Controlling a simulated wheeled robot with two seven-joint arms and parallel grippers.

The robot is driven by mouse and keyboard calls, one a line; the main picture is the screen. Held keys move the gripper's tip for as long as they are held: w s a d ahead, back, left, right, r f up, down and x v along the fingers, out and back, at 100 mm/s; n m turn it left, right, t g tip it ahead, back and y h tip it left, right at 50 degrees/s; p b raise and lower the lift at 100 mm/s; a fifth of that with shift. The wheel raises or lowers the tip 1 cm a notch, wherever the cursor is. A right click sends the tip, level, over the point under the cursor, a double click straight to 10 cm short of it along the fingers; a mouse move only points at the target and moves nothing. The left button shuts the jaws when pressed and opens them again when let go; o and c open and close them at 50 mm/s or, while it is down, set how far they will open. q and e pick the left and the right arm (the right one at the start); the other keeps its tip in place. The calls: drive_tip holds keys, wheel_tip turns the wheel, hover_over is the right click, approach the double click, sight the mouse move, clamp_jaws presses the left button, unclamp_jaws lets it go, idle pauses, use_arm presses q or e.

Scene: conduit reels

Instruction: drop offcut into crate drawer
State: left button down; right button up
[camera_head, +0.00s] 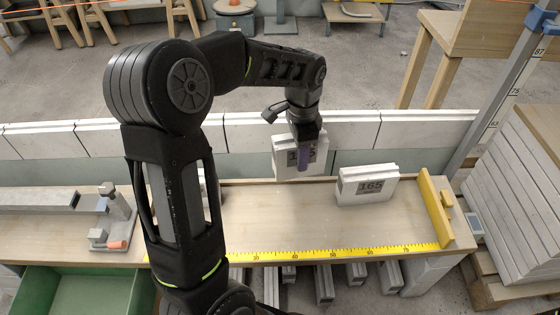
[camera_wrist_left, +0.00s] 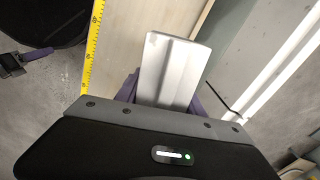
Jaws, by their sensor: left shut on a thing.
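My left gripper (camera_head: 304,162) is shut on a pale grey block with a dark printed number, the offcut (camera_head: 284,160). It holds the block upright near the back edge of the bench, and a purple finger covers part of the number. In the left wrist view the block (camera_wrist_left: 172,68) sits between the purple fingers. I cannot tell how high above the bench it is. The green crate drawer (camera_head: 38,283) is at the lower left, open at the top, and its visible floor looks empty. A small purple and black part at the left of the wrist view may be my right gripper.
A block marked 165 (camera_head: 368,185) stands on the bench (camera_head: 290,220) near the yellow end stop (camera_head: 433,212). A yellow tape (camera_head: 310,253) runs along the front edge. A grey clamp fixture (camera_head: 115,222) stands at the left. My left arm hides part of the bench.

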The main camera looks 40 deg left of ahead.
use_arm(q)
drive_tip(key=w+d+r+n, duration=0.4)
drive_tip(key=d, duration=0.2)
drive_tip(key=w+d+r+n, duration=0.3)
drive_tip(key=d+r, duration=0.1)
drive_tip(key=d, duration=0.3)
drive_tip(key=shift+w+n, duration=0.4)
drive_tip(key=shift+r, duration=0.1)
